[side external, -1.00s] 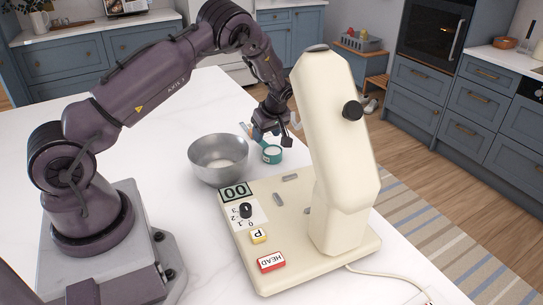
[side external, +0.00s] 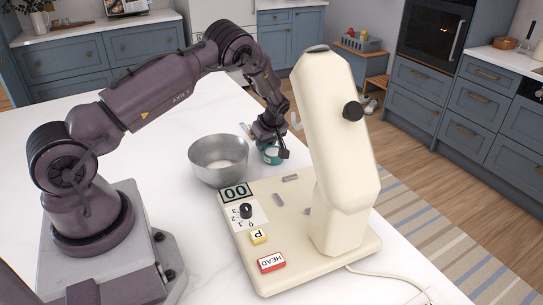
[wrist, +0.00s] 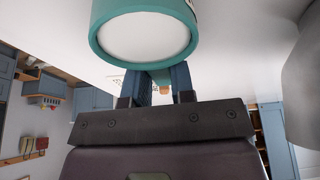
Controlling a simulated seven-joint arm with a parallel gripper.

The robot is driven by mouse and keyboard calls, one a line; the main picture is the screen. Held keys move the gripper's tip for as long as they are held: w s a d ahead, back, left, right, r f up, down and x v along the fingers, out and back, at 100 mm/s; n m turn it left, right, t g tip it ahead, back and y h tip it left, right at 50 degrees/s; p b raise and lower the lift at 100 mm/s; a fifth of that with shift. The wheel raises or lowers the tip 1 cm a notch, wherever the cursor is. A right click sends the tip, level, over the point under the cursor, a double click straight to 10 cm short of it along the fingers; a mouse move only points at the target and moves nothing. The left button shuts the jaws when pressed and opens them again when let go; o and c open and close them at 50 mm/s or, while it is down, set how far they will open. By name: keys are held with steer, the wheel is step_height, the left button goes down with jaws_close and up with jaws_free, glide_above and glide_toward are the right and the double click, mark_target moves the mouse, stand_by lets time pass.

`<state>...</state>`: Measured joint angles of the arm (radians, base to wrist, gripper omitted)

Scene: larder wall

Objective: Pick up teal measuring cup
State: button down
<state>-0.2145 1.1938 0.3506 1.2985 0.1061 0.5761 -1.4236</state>
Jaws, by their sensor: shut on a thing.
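The teal measuring cup (side external: 271,160) stands upright between the steel bowl and the mixer in the side view, partly hidden by my gripper. It fills the top of the wrist view (wrist: 100,37) and holds something white. My gripper (side external: 277,147) is lowered to the cup from behind. In the wrist view my gripper (wrist: 164,76) has its two blue fingers close together right at the cup, shut on it. The exact grip spot is hidden, and I cannot tell whether the cup is clear of the counter.
A cream stand mixer (side external: 335,150) with a wide base (side external: 290,235) is close on the right and in front. The white counter (side external: 175,205) is clear left of the bowl.

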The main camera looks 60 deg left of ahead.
steer(key=shift+r, duration=0.15)
steer(key=shift+r, duration=1.35)
steer(key=s+d+r, duration=0.1)
steer(key=s+r, duration=0.1)
steer(key=s+d+r, duration=0.2)
steer(key=s+r, duration=0.1)
steer(key=s+d+r, duration=0.2)
steer(key=s+r, duration=0.1)
steer(key=shift+s+d, duration=0.1)
steer(key=shift+s, duration=0.05)
steer(key=shift+s+d+r, duration=0.3)
steer(key=shift+s+d, duration=0.05)
steer(key=shift+s, duration=0.25)
steer(key=shift+s+d+r, duration=0.3)
steer(key=shift+s+r, duration=0.05)
steer(key=shift+s, duration=0.25)
steer(key=shift+s+d+r, duration=0.3)
steer(key=shift+s+d, duration=0.05)
steer(key=shift+s, duration=0.25)
steer(key=shift+s, duration=0.1)
